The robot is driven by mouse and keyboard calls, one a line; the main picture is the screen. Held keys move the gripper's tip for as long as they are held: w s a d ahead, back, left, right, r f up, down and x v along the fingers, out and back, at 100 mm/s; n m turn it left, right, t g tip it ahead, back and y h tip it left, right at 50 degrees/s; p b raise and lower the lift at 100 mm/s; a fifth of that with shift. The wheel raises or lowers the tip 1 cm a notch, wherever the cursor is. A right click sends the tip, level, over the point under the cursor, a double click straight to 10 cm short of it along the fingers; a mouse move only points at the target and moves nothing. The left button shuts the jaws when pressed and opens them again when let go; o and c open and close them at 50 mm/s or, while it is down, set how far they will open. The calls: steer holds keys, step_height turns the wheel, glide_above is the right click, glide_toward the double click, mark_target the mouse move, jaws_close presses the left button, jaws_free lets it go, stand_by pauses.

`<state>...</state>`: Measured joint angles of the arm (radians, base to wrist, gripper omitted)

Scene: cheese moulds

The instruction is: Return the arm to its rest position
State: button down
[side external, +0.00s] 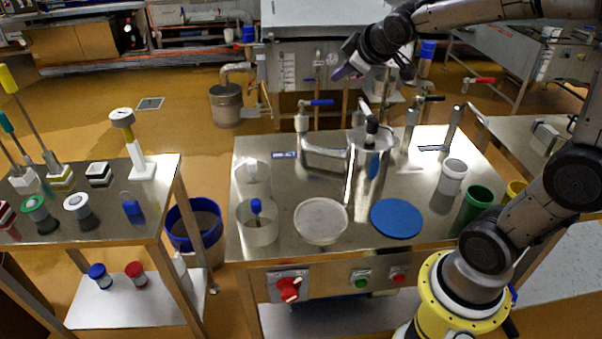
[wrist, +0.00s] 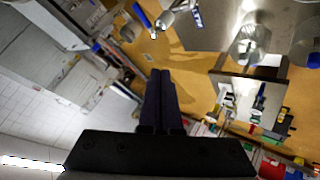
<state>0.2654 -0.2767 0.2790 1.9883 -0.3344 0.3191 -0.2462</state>
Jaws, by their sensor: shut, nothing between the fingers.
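My gripper (side external: 347,72) is raised high above the back of the steel table in the side view, pointing down and to the left. It is apart from everything on the table. In the wrist view its two dark fingers (wrist: 161,88) lie together with nothing between them. My arm arches up from its yellow base at the right of the table.
The steel table (side external: 276,258) carries white moulds (side external: 257,222), a blue disc (side external: 396,218), a steel press (side external: 368,160), a white cup (side external: 453,176) and a green cup (side external: 476,203). Blue-handled (side external: 318,102) and black-handled taps stand along its back edge. A side table (side external: 165,185) stands left.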

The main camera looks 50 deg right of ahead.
steer(key=s+a+r+y, duration=0.2)
steer(key=s+a, duration=0.8)
steer(key=s, duration=0.3)
steer(key=s+a+f+m+g+y, duration=0.1)
steer(key=s+a+f+m+g, duration=0.2)
steer(key=s+f, duration=0.4)
steer(key=s, duration=0.3)
steer(key=shift+s+f+y, duration=0.2)
steer(key=shift+s+y, duration=0.15)
steer(key=shift+y, duration=0.05)
